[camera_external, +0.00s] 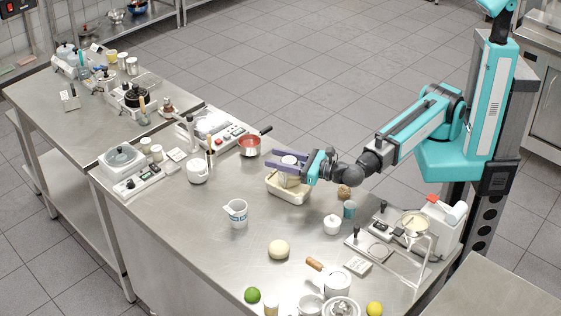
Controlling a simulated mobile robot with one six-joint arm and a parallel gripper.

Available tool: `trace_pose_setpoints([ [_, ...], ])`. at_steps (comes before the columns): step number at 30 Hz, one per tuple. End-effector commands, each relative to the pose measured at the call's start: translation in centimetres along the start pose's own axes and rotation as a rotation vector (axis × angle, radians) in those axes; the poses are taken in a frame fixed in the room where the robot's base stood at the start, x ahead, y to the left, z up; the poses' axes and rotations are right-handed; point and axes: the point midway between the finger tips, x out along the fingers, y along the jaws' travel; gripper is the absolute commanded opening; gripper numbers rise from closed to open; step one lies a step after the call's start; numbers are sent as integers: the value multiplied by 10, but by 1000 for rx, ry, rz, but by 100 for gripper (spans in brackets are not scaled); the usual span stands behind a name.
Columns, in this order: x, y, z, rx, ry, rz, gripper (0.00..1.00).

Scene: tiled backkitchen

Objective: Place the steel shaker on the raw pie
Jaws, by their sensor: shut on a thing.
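My gripper (268,158) reaches in from the right, its purple fingers closed around a small pale, round-topped thing (289,160), which looks like the steel shaker. The fingers hide much of it. Directly below is a cream rectangular dish (289,197) on the steel worktop, which seems to be the raw pie. The lower part of the held thing shows just over or in the dish. I cannot tell whether it touches the dish's contents.
A red saucepan (250,147) stands behind the dish and a white jug (236,214) in front left. A teal cup (349,210) and a lidded white pot (332,225) stand to the right. A dough ball (279,249) lies in front, with bare steel around it.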

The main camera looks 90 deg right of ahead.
Motion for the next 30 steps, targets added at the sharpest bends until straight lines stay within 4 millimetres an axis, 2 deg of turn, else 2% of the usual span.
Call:
trace_pose_setpoints([
  [2, 0, 0, -2, 0, -1, 0, 15],
  [3, 0, 0, -2, 0, 0, 0, 48],
  [5, 0, 0, -2, 0, 0, 0, 58],
  [6, 0, 0, -2, 0, 0, 0, 60],
  [19, -2, 0, 1, -1, 0, 1, 60],
  [23, -12, 0, 0, -1, 0, 1, 60],
  [30, -43, 0, 0, -1, 0, 3, 60],
])
